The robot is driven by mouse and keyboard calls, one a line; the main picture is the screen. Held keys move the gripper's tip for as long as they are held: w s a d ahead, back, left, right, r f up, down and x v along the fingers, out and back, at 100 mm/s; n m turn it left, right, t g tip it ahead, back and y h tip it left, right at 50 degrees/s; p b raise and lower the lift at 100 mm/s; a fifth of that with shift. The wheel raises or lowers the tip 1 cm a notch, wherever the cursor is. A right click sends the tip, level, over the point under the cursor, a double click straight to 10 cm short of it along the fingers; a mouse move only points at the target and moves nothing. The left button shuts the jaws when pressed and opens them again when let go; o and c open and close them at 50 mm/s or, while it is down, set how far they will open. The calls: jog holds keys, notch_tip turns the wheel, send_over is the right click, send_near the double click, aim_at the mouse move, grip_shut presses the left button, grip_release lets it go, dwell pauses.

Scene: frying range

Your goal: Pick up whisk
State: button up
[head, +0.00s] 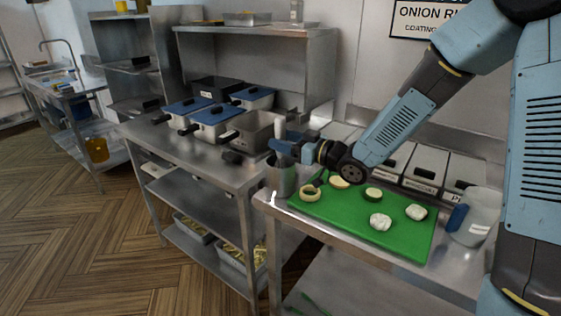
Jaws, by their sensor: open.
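A metal canister (280,182) stands at the left end of the near steel table. A pale upright handle (280,129) shows above it, in line with my gripper; it may be the whisk's, but no wires show, so I cannot be sure. My gripper (284,147) is at the canister's top, its blue fingers pointing left. It is open. The fingers overlap the handle in this view, and I cannot tell whether they are around it or only in front of it.
A green board (340,222) with several round slices lies right of the canister. Lidded grey bins (425,170) line the back, and a clear jug (474,217) stands at the right. Open floor lies at the left.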

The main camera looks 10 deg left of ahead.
jog(key=x, duration=0.3)
jog(key=shift+w+a+r, duration=0.1)
jog(key=shift+a+r, duration=0.05)
jog(key=shift+a, duration=0.1)
jog(key=c, duration=1.1)
